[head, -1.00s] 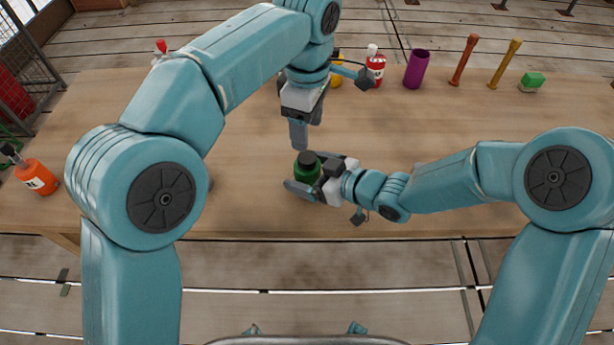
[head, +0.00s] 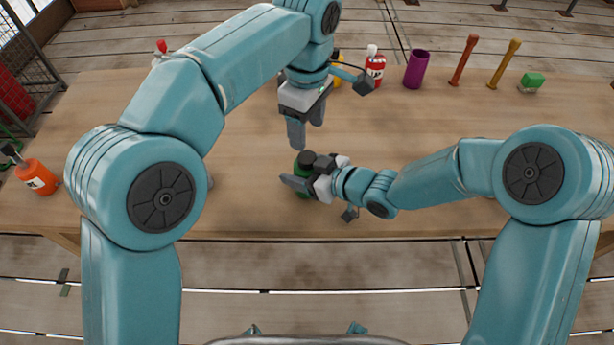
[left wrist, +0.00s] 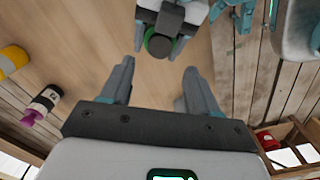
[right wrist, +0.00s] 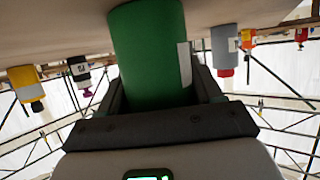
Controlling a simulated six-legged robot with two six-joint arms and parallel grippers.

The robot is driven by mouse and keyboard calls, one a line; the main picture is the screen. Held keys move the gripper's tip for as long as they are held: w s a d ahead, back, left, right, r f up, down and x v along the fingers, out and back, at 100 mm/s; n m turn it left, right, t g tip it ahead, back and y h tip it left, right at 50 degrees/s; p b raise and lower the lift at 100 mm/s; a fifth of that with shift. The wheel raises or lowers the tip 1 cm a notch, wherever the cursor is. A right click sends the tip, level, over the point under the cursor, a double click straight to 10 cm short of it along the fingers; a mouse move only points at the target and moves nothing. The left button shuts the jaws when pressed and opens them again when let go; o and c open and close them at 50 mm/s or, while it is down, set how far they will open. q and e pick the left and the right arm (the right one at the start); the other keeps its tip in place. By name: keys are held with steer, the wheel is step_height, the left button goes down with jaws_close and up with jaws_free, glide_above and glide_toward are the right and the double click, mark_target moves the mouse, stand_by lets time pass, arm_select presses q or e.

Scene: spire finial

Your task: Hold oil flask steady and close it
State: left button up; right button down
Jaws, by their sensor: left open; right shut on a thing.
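The oil flask is a green cylinder (head: 302,189) with a dark cap (head: 308,157) on top, near the front middle of the table. My right gripper (head: 297,181) is shut around its body from the right. In the right wrist view the green body (right wrist: 148,45) with a pale label fills the space between the fingers. My left gripper (head: 307,129) is open and empty, pointing down just above the cap, apart from it. In the left wrist view the dark cap (left wrist: 159,45) lies ahead of the two parted fingers. I cannot tell how tightly the cap sits.
An orange bottle (head: 37,178) stands at the left table edge. The table (head: 230,200) around the flask is mostly clear.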

mark_target(307, 157)
arm_select(q)
steer(key=m, duration=0.3)
steer(key=shift+f, duration=0.1)
steer(key=shift+f, duration=3.9)
steer(key=c, duration=0.8)
steer(key=o, duration=0.9)
